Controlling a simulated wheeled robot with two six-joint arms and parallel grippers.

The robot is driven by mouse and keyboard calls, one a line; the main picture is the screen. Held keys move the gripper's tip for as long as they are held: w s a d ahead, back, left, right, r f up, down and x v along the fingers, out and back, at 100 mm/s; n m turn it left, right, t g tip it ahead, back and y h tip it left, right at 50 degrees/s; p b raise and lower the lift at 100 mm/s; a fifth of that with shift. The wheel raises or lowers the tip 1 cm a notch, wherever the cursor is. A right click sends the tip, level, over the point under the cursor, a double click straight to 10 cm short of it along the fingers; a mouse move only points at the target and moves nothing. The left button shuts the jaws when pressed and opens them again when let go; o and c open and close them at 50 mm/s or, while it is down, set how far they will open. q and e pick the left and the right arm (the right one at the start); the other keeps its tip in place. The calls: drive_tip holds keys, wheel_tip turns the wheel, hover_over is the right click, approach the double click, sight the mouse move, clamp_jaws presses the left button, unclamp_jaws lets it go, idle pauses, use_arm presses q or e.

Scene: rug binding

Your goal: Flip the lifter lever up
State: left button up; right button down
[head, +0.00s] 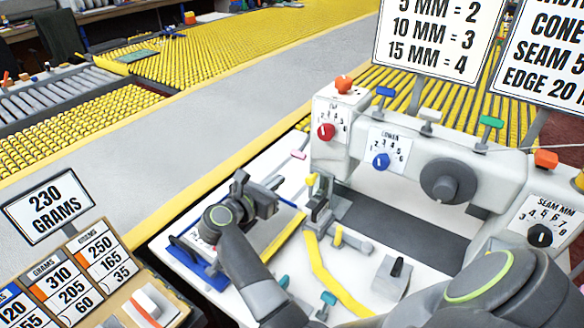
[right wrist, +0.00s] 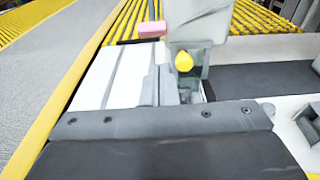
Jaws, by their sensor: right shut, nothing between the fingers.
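The white sewing machine (head: 345,150) stands on a white table. A pink lever (head: 298,154) sticks out at the left of its head end, and a yellow knob (head: 312,180) sits lower by the presser foot. Which of these is the lifter lever I cannot tell for sure. In the right wrist view the pink lever (right wrist: 152,29) is at the top middle and the yellow knob (right wrist: 183,62) is just right of it. My right gripper (head: 268,195) is shut and empty, left of the machine head and apart from both. My left gripper is not in view.
Red (head: 326,131) and blue (head: 381,161) dials are on the machine front, with coloured toggles along its top. A yellow strip (head: 335,280) and a blue tray (head: 190,262) lie on the table. Signs stand behind the machine; weight cards (head: 98,250) are at left.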

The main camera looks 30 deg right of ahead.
sight(306, 142)
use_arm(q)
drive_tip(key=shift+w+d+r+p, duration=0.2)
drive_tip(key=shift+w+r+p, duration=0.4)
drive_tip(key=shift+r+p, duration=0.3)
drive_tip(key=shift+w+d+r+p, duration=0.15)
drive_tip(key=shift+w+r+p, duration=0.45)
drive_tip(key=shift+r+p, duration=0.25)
use_arm(e)
drive_tip(key=x, duration=1)
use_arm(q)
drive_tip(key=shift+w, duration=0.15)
use_arm(e)
drive_tip(key=shift+w+a, duration=0.1)
